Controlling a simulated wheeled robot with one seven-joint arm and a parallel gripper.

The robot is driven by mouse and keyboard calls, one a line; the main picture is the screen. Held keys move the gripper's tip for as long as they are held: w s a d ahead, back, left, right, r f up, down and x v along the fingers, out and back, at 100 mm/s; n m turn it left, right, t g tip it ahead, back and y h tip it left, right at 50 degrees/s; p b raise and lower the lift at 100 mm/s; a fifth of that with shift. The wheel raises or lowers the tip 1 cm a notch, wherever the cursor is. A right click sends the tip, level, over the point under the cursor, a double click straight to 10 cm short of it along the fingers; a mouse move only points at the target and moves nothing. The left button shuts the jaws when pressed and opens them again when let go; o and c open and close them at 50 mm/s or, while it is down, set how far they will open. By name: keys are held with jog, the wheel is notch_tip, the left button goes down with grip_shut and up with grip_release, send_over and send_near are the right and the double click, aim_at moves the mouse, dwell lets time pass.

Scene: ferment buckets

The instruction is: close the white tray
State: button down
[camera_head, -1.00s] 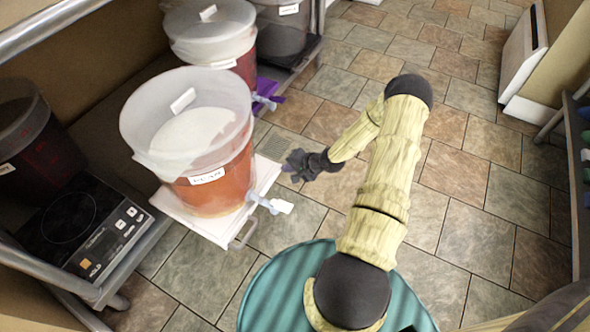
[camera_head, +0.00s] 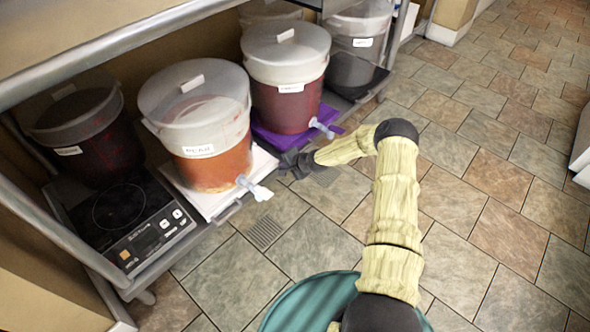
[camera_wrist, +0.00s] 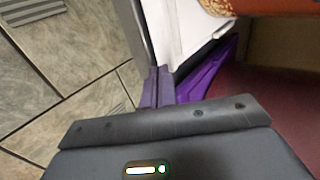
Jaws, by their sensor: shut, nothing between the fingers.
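The white tray (camera_head: 264,163) lies on the low shelf under a bucket of orange-red contents (camera_head: 212,160) with a translucent lid and a spigot (camera_head: 252,187). Its front edge looks close to in line with the shelf's front rail. My gripper (camera_head: 287,166) is shut and empty at the tray's front right corner. In the wrist view, the shut fingers (camera_wrist: 157,88) are beside the front corner of the white tray (camera_wrist: 188,38). I cannot tell whether they touch it. The bucket's base shows at the top of that view.
A purple tray (camera_head: 268,140) with a dark red bucket (camera_head: 286,85) is close on the right. A black hot plate (camera_head: 125,215) and another bucket (camera_head: 88,125) are on the left. The tiled floor (camera_head: 320,225) in front is clear.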

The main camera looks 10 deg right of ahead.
jog(key=shift+w+a+r, duration=0.15)
jog(key=shift+w+a, duration=0.4)
jog(key=shift+w, duration=0.05)
jog(key=shift+w+a+r, duration=0.1)
jog(key=s+d+r+p, duration=0.6)
jog(key=s+d, duration=0.1)
jog(key=s, duration=0.3)
jog(key=shift+d+r, duration=0.15)
jog(key=shift+d, duration=0.05)
